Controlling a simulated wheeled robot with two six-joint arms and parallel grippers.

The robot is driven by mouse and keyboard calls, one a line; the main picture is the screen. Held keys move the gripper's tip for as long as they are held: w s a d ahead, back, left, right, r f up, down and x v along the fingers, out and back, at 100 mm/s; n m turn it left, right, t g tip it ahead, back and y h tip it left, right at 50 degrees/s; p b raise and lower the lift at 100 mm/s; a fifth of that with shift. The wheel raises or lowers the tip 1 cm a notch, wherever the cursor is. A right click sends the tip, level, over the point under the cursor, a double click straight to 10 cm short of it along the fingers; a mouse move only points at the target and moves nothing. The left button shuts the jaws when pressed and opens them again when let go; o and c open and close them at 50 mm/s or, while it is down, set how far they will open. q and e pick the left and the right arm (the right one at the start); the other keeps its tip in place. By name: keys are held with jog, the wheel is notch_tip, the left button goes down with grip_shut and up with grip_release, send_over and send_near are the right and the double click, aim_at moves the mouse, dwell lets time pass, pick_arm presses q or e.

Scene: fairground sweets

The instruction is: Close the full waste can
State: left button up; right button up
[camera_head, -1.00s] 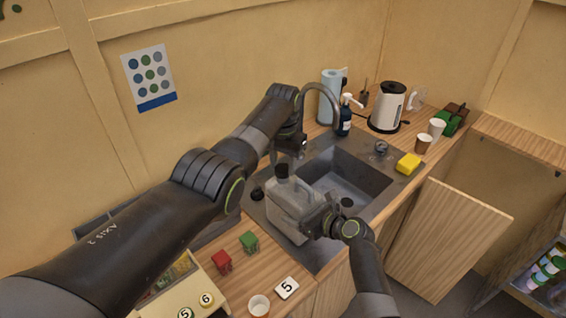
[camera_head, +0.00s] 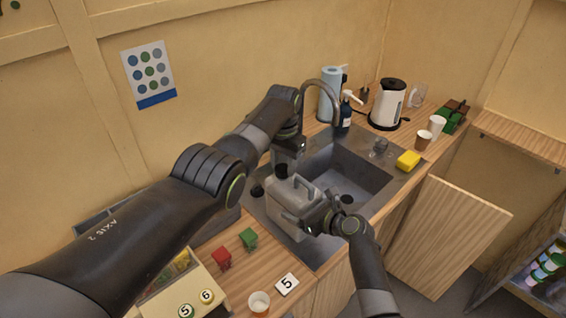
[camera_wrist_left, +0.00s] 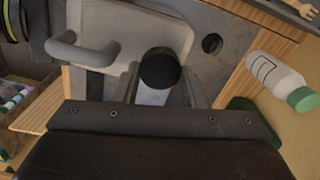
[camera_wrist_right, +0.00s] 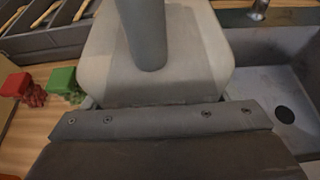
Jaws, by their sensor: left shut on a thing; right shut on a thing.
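The waste can (camera_head: 282,207) is a grey, squared canister with a loop handle, held up at the front left of the sink. Its handle (camera_wrist_left: 85,52) and top show in the left wrist view; its body (camera_wrist_right: 100,62) fills the middle of the right wrist view. A black screw cap (camera_head: 281,171) is at the can's top. My left gripper (camera_head: 285,162) is shut on this cap (camera_wrist_left: 160,68) from above. Whether it is fully seated on the neck I cannot tell. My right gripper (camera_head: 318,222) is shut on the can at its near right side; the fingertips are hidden.
The sink basin (camera_head: 372,184) lies right of the can, under a curved tap (camera_head: 318,84). A yellow sponge (camera_head: 408,160) is on its right rim. A small black piece (camera_head: 257,190) lies left of the can. A white bottle (camera_wrist_left: 277,75) with green cap shows in the left wrist view.

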pick_arm(q)
jog(key=m, duration=0.4)
jog(key=shift+m, duration=0.4)
jog(key=m, duration=0.7)
jog(key=shift+s+m, duration=0.1)
jog(key=shift+m, duration=0.2)
jog(key=m, duration=0.7)
jog(key=shift+m, duration=0.4)
jog(key=m, duration=0.9)
jog(key=shift+a, duration=0.15)
jog(key=o, duration=0.9)
jog(key=shift+s, duration=0.1)
